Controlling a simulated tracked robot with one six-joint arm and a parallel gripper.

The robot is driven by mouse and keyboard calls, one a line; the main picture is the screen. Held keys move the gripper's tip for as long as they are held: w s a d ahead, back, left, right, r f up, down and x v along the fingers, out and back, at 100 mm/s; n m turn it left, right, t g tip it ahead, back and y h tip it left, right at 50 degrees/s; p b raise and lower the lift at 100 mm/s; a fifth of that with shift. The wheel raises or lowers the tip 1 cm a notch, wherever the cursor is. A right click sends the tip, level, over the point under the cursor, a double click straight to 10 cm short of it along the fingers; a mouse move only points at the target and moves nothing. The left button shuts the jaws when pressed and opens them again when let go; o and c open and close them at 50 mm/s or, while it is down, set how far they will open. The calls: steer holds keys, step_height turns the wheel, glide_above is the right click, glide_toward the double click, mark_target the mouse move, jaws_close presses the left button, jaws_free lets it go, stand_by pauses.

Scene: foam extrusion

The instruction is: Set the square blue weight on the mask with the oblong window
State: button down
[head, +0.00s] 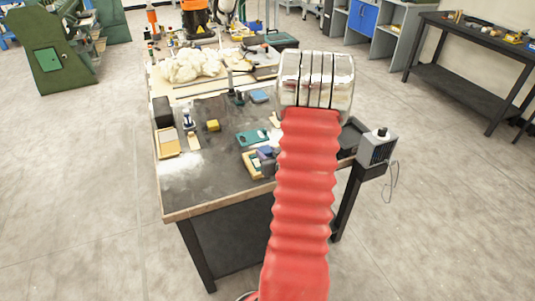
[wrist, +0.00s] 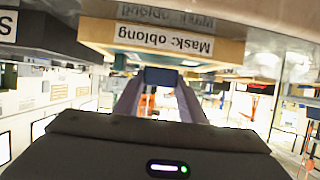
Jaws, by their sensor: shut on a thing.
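The wrist view looks upside down. In it my gripper (wrist: 161,86) has its two grey fingers closed on a small dark blue block (wrist: 162,75), which looks like the square blue weight. Right by it is a wooden-edged mask (wrist: 229,49) with a white label reading "Mask: oblong". I cannot tell whether the block touches the mask; the window is not visible. In the head view a tan mask (head: 249,163) lies at the table's right front, with a bluish piece (head: 265,152) over it. My red arm hides much of this area.
On the dark table (head: 190,188) are a teal plate (head: 252,138), a yellow block (head: 212,125), a tan frame (head: 168,144) and a black box (head: 162,112). A grey box (head: 378,148) is at the right edge.

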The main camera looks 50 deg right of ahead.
steer(key=shift+f, duration=0.5)
stand_by(0.6)
steer(key=c, duration=1)
jaws_free()
steer(key=shift+c, duration=0.2)
steer(key=shift+r, duration=3.5)
